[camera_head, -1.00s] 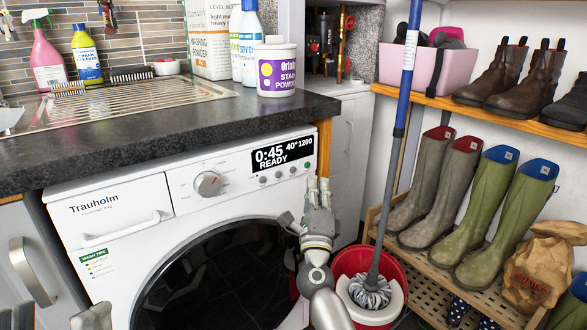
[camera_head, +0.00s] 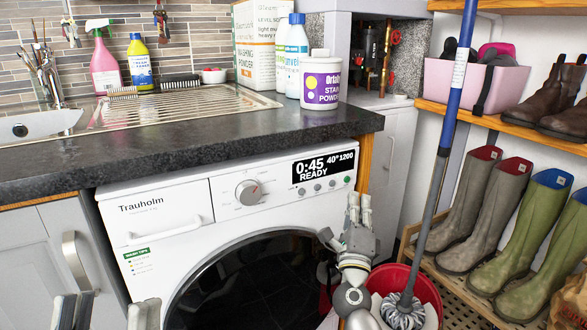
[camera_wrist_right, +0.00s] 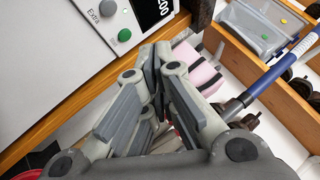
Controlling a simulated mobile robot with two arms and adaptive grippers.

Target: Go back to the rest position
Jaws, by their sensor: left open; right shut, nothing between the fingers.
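My right gripper (camera_head: 359,208) points up in front of the right side of the white washing machine (camera_head: 158,262), below its lit display. Its fingers are together with nothing between them. The right wrist view shows the same fingers (camera_wrist_right: 158,62) close up, near the machine's green button (camera_wrist_right: 125,35). My left gripper (camera_head: 107,314) shows only at the bottom left edge of the head view. Its two fingers are wide apart and empty, in front of the machine and cabinet. The rest of the left arm is out of view.
A red bucket (camera_head: 392,281) with a blue-handled mop (camera_head: 455,85) stands right of my right gripper. Grey boots (camera_head: 497,215) and green boots (camera_head: 530,238) stand on the wooden rack. A dark worktop (camera_head: 230,138) edge runs above the machine.

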